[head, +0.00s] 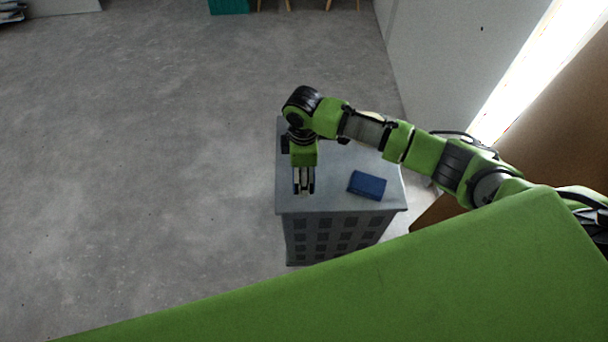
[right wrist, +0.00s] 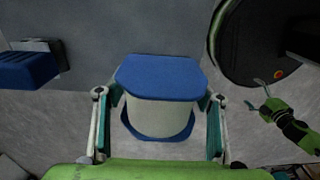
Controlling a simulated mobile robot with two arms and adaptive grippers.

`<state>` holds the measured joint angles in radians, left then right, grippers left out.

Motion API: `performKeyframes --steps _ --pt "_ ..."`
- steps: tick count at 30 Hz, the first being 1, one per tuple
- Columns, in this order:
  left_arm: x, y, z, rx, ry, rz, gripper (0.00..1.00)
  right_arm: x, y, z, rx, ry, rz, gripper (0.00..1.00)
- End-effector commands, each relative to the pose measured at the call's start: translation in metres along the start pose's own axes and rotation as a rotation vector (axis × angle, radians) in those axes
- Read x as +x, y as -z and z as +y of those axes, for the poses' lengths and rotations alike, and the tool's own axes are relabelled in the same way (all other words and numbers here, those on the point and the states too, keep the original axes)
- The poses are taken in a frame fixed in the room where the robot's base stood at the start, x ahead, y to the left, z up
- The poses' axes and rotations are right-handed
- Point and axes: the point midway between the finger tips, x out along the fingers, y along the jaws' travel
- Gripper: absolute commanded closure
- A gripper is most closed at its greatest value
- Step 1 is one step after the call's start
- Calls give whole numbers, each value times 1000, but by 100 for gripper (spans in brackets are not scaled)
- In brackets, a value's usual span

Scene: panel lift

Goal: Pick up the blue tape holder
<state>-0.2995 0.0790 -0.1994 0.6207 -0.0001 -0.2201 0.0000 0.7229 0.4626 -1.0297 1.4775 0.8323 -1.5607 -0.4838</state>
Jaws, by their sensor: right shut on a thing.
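My right gripper (head: 304,188) points down over the grey cabinet top in the head view. In the right wrist view my right gripper (right wrist: 158,108) is shut on a spool-shaped blue tape holder (right wrist: 160,75). It has blue ends and a pale middle, with a finger on each side.
A blue block (head: 367,185) lies on the grey cabinet (head: 338,197), right of my right gripper. It also shows at the left of the right wrist view (right wrist: 27,71). A pale wall (head: 440,70) stands behind right. The floor (head: 140,180) at left is clear.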

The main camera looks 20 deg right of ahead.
Motion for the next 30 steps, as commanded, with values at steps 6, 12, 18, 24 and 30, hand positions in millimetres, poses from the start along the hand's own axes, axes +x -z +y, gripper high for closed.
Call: performKeyframes --steps 6,12,18,24,30 --pt "-6 1 0 0 0 1 11 -49 4 -40 -5 -4 4 69" --pt "-5 1 0 0 0 1 11 -68 8 -87 -5 -1 3 69" --pt "-5 1 0 1 0 1 11 -82 10 -118 -2 0 1 69" --pt "-6 1 0 1 0 0 11 -87 11 -129 -1 0 0 69" --pt "-6 0 0 1 0 0 11 -87 11 -130 0 0 0 69"
